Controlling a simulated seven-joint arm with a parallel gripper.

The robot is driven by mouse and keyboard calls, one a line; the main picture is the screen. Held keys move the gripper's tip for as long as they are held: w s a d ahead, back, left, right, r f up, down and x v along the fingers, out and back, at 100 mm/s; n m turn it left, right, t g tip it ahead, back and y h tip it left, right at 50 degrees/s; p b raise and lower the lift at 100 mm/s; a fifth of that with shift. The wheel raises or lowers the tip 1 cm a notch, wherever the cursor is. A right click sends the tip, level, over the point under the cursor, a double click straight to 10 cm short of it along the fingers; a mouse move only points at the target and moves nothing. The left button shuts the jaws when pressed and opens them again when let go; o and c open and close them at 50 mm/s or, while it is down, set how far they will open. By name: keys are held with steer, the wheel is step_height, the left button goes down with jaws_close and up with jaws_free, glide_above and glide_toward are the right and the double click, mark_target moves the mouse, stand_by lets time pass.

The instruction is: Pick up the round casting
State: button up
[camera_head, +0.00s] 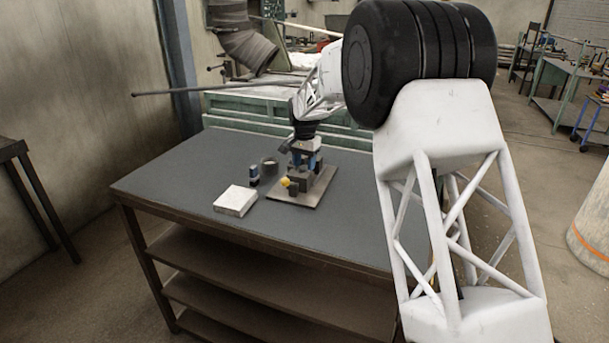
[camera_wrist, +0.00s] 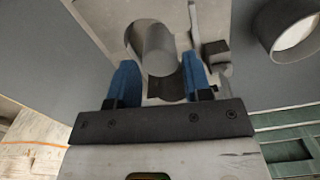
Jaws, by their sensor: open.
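The round casting (camera_wrist: 156,48) looks like a plain grey cylinder in the wrist view. It lies between the two blue fingers of my gripper (camera_wrist: 159,75), with a visible space to each finger. In the head view my gripper (camera_head: 305,162) points down over a fixture on a flat base plate (camera_head: 312,196). The fingers are open, one to each side of the casting; I cannot tell whether either touches it. The casting is not clearly visible in the head view, where the fingers and fixture blocks cover that spot.
Left of the plate stand a dark round cup (camera_head: 269,168), also in the wrist view (camera_wrist: 288,30), and a small dark and blue piece (camera_head: 254,175). A pale square block (camera_head: 235,201) lies nearer. A yellow knob (camera_head: 285,182) shows on the fixture. The table's left side (camera_head: 165,185) is clear.

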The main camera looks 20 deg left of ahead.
mark_target(304, 167)
steer(key=shift+f, duration=2.25)
steer(key=c, duration=0.6)
